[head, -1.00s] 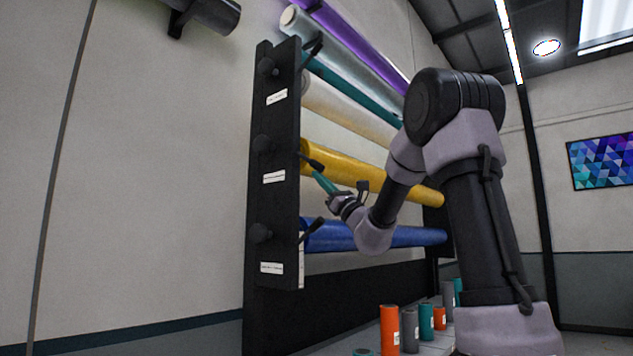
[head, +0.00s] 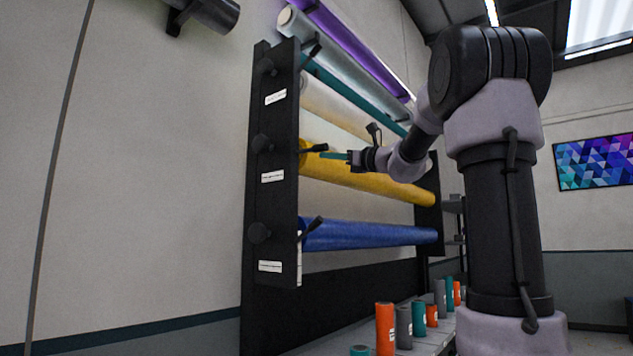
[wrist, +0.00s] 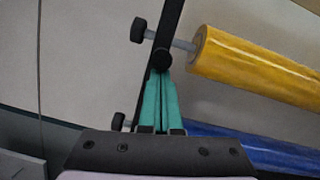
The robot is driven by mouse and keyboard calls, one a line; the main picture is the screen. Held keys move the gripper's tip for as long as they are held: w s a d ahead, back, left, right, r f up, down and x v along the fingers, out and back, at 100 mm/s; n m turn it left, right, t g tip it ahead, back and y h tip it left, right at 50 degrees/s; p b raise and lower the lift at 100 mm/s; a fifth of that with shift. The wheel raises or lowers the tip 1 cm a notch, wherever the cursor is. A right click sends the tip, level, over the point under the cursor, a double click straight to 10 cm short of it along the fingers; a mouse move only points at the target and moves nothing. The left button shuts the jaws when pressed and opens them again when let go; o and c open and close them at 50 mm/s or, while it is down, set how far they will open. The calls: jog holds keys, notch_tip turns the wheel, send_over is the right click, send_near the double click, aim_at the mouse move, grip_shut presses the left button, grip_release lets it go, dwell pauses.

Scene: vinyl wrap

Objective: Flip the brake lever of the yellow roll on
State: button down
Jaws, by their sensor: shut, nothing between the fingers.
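The yellow roll (head: 368,182) lies across the black rack at middle height, and its end shows at the right of the wrist view (wrist: 245,66). Its black brake lever (head: 316,148) sticks out to the right from the rack post at the roll's near end. In the wrist view a round black lever end (wrist: 162,59) is just beyond my fingertips. My gripper (head: 324,155) has its teal fingers together with nothing between them. The fingertips are close to the lever's tip; I cannot tell if they touch. The fingers also fill the middle of the wrist view (wrist: 160,80).
A blue roll (head: 370,235) with its own lever (head: 311,227) is below. White, teal, grey and purple (head: 355,45) rolls are above. The black rack post (head: 270,200) stands left. Several small rolls, one orange (head: 385,328), stand on a shelf at the bottom.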

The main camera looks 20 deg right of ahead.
notch_tip(320, 180, up, 5)
jog(key=g+h, duration=0.3)
jog(key=shift+d+r, duration=0.1)
jog(key=shift+w+a+r+g, duration=0.1)
jog(key=shift+a+r+g, duration=0.05)
jog(key=shift+r, duration=0.5)
jog(key=shift+w+a+r+g, duration=0.1)
jog(key=shift+r+g, duration=0.05)
jog(key=shift+r, duration=0.8)
